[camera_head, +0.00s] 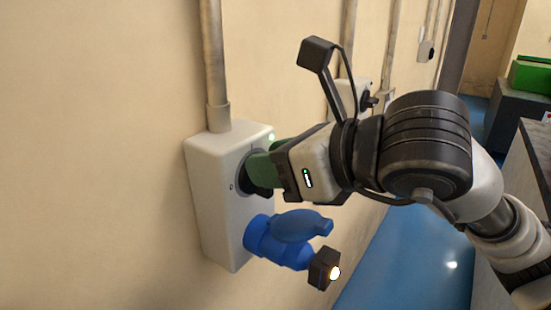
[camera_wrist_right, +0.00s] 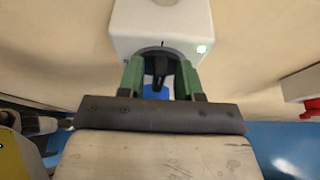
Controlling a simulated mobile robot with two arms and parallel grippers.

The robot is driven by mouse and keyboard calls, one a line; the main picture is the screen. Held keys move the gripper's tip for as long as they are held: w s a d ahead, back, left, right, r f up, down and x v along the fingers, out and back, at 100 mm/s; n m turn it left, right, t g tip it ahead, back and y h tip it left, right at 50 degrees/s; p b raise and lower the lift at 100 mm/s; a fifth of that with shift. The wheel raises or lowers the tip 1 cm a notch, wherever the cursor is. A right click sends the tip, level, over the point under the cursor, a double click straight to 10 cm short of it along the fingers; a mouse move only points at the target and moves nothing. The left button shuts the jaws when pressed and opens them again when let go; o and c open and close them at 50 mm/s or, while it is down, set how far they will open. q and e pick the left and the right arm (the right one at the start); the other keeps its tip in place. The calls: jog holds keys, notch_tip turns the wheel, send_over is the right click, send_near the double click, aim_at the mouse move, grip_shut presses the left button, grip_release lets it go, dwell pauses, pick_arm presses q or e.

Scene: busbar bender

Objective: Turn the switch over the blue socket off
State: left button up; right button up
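A white wall box (camera_head: 213,200) carries a black rotary switch (camera_head: 259,172) above a blue socket (camera_head: 262,236) with a blue flap. My right gripper (camera_head: 262,168) reaches the switch from the right. In the right wrist view, its green fingers (camera_wrist_right: 161,75) stand open on both sides of the dark switch handle (camera_wrist_right: 160,68), with a gap visible on each side. A pale green light (camera_wrist_right: 202,48) glows on the box beside the switch. A bit of the blue socket (camera_wrist_right: 155,90) shows between the fingers. My left gripper is not in view.
A grey conduit (camera_head: 213,60) runs up from the box. Another white box (camera_head: 350,97) is farther along the wall. The blue floor (camera_head: 400,265) is clear.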

grip_shut()
jog(key=shift+s+f+b, duration=0.1)
jog(key=shift+f+b, duration=0.05)
jog(key=shift+b, duration=0.6)
jog(key=n+b, duration=0.1)
jog(key=b, duration=0.2)
jog(key=n+t+b, duration=0.1)
jog(key=b, duration=0.2)
jog(key=s+n+t+h+b, duration=0.1)
jog(key=b, duration=0.2)
jog(key=shift+a+f+n, duration=0.25)
jog(key=shift+a+n, duration=0.15)
jog(key=shift+a+r+n+t+b, duration=0.15)
jog(key=shift+n+t+b, duration=0.35)
jog(key=shift+b, duration=0.55)
jog(key=shift+h, duration=0.3)
jog(key=shift+o, duration=0.9)
grip_release()
jog(key=shift+s, duration=0.1)
jog(key=b+v, duration=0.1)
jog(key=v, duration=1)
